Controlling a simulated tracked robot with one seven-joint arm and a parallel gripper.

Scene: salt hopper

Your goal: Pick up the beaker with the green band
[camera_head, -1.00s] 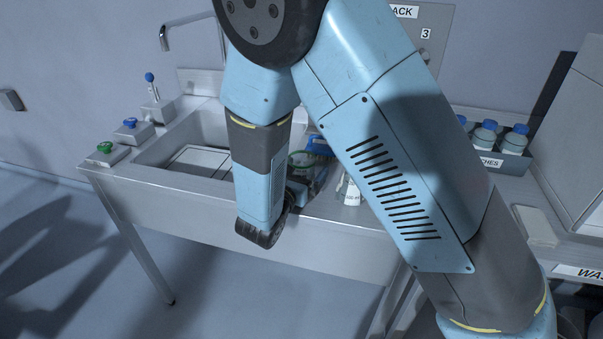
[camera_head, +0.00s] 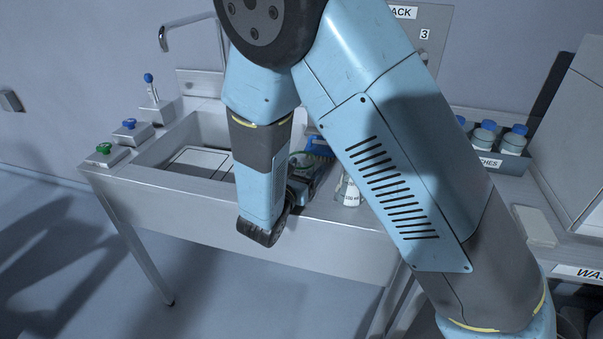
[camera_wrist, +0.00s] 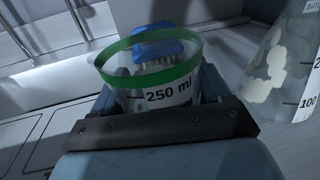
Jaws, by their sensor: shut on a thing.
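The beaker with the green band (camera_wrist: 158,96) is clear, marked 250 ml, with a green ring around its rim. In the wrist view it sits between the jaws of my gripper (camera_wrist: 160,108), which is shut on it. In the head view my gripper (camera_head: 302,185) is partly hidden behind my own arm, at the right part of the sink bench. Only a bit of the green band shows there. Whether the beaker's base touches the bench is hidden.
A conical flask (camera_wrist: 285,75) stands close right of the beaker; it also shows in the head view (camera_head: 350,195). A blue brush (camera_wrist: 155,32) is just beyond the beaker. The sink (camera_head: 165,150) lies left. A tray of blue-capped bottles (camera_head: 514,140) is at right.

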